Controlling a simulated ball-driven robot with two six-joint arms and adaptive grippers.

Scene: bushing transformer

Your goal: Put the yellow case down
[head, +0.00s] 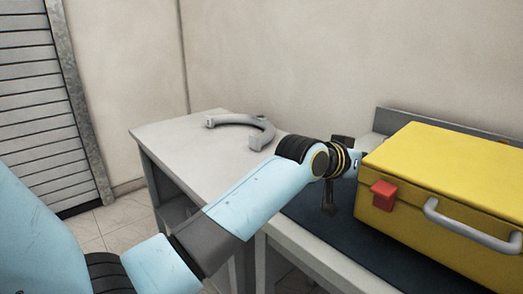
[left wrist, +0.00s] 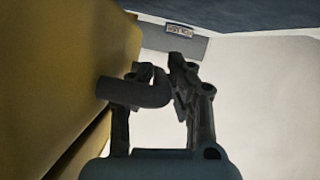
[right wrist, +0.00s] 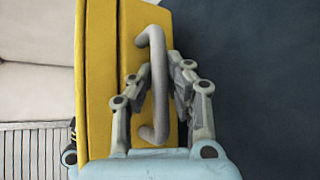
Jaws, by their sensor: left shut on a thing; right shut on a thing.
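The yellow case (head: 440,180) is at the right of the head view, with a red latch (head: 384,195) and a grey handle (head: 470,226) on its front. My left gripper (head: 336,180) is at the case's left end. In the left wrist view my left gripper (left wrist: 165,80) is shut on a dark side handle (left wrist: 148,94) of the case. In the right wrist view my right gripper (right wrist: 160,80) is shut on the grey handle (right wrist: 157,60); it is not in the head view. I cannot tell whether the case's underside touches the surface; it is hidden.
A dark blue surface (head: 345,236) on a bench lies below and beside the case. A grey table (head: 170,137) to its left carries a grey curved part (head: 262,135). A wall stands behind, and a slatted shutter (head: 38,100) is at far left.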

